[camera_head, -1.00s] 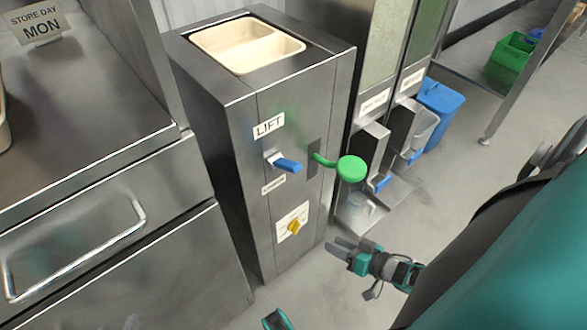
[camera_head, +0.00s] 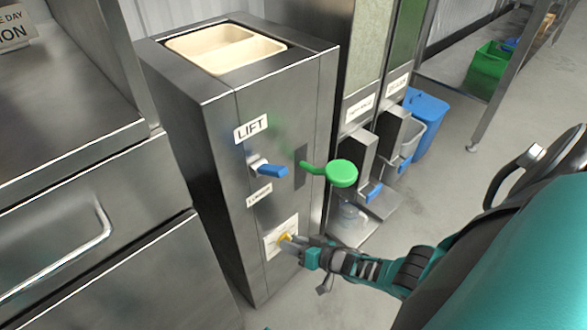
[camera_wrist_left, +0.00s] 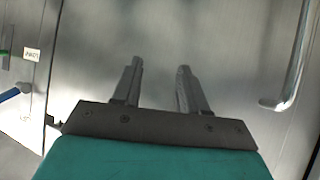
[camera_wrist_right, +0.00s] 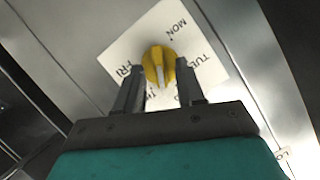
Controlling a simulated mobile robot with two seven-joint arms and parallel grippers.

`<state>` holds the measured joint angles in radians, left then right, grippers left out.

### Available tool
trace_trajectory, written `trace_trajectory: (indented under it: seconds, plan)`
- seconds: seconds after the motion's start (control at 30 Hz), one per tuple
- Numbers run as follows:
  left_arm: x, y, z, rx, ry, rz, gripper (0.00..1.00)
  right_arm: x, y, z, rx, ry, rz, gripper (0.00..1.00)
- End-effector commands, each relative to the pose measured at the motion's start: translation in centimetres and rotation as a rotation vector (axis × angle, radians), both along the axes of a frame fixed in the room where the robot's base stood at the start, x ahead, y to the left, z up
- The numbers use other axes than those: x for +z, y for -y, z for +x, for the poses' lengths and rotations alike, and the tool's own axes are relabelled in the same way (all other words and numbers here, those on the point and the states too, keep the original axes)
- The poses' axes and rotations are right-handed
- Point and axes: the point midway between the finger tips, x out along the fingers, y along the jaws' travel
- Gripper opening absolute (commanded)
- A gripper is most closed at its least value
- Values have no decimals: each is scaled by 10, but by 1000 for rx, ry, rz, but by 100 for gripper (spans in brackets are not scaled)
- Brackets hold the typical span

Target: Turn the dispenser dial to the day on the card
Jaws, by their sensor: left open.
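The yellow dial (camera_head: 285,238) is on a white plate low on the steel dispenser's front (camera_head: 262,215). In the right wrist view the dial (camera_wrist_right: 158,65) has MON, TUE, FRI and a partly hidden TH label around it. Its white line points down, between my fingers; I cannot tell the exact day. My right gripper (camera_wrist_right: 158,83) is open, its fingertips on either side of the dial with small gaps. It reaches the dial in the head view (camera_head: 296,240). The day card (camera_head: 14,28) is cut off at the upper left; "DAY" and "ON" show. My left gripper (camera_wrist_left: 160,65) is open and empty before a steel panel.
Narrow dispensers with a blue lever (camera_head: 373,190) stand to the right. A drawer handle (camera_wrist_left: 285,85) is at the right of the left wrist view.

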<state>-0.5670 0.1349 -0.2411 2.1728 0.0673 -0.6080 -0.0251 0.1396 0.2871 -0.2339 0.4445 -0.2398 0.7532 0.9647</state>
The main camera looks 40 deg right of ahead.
Motion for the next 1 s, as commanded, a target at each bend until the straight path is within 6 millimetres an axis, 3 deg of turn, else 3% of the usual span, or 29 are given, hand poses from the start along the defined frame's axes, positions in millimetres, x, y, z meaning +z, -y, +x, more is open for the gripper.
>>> trace_trajectory:
  seconds: [0.27, 0.63, 1.0]
  plan:
    - [2, 0, 2, 0, 5, -1, 43, 0, -1, 1, 0, 0, 0, 36]
    - [1, -1, 2, 2, 5, 1, 43, 0, 0, 0, 1, 0, 0, 1]
    - [-1, -2, -1, 3, -2, 1, 43, 1, -1, 0, 0, 1, -9, 0]
